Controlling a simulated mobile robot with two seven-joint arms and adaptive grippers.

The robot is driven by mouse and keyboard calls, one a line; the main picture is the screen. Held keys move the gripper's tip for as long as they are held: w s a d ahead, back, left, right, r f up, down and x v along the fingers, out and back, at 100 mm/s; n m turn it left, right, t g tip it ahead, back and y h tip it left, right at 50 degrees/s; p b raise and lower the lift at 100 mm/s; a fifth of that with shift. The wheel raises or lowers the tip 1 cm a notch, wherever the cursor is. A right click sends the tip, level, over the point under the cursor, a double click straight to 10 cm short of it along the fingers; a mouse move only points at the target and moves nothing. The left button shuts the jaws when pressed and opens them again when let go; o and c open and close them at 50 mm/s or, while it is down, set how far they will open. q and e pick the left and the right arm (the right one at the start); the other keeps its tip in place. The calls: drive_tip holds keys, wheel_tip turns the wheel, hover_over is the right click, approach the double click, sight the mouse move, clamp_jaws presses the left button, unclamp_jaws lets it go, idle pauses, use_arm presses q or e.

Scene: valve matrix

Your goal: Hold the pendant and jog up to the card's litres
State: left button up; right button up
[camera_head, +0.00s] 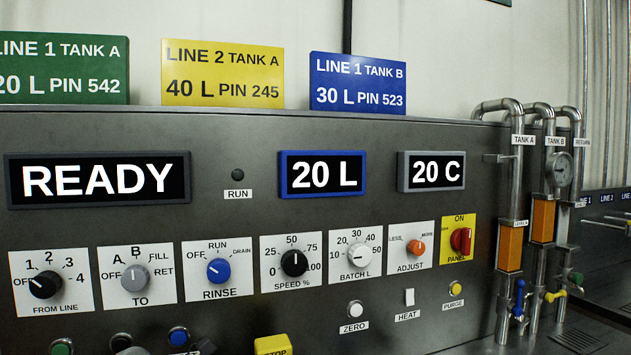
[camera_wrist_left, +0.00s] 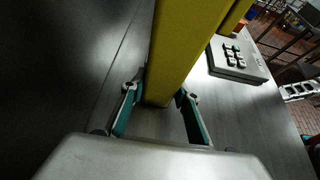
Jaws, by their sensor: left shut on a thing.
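My left gripper (camera_wrist_left: 160,97) is shut on a yellow pendant (camera_wrist_left: 182,45), which stands between its teal fingers in the left wrist view. The pendant's button face is not seen there. Three cards stand on top of the panel in the head view: green (camera_head: 62,70) with 20 L, line 1, tank A; yellow (camera_head: 222,73) with 40 L, line 2, tank A; blue (camera_head: 357,83) with 30 L, line 1, tank B. The blue-framed display (camera_head: 323,175) reads 20 L. Another display (camera_head: 98,180) reads READY. My right gripper is in neither view.
A row of knobs, including the batch knob (camera_head: 355,256), crosses the panel. A yellow STOP piece (camera_head: 271,345) is cut off below. Pipes (camera_head: 509,180) with coloured valve handles stand at right. A grey box with buttons (camera_wrist_left: 238,60) lies beside the pendant.

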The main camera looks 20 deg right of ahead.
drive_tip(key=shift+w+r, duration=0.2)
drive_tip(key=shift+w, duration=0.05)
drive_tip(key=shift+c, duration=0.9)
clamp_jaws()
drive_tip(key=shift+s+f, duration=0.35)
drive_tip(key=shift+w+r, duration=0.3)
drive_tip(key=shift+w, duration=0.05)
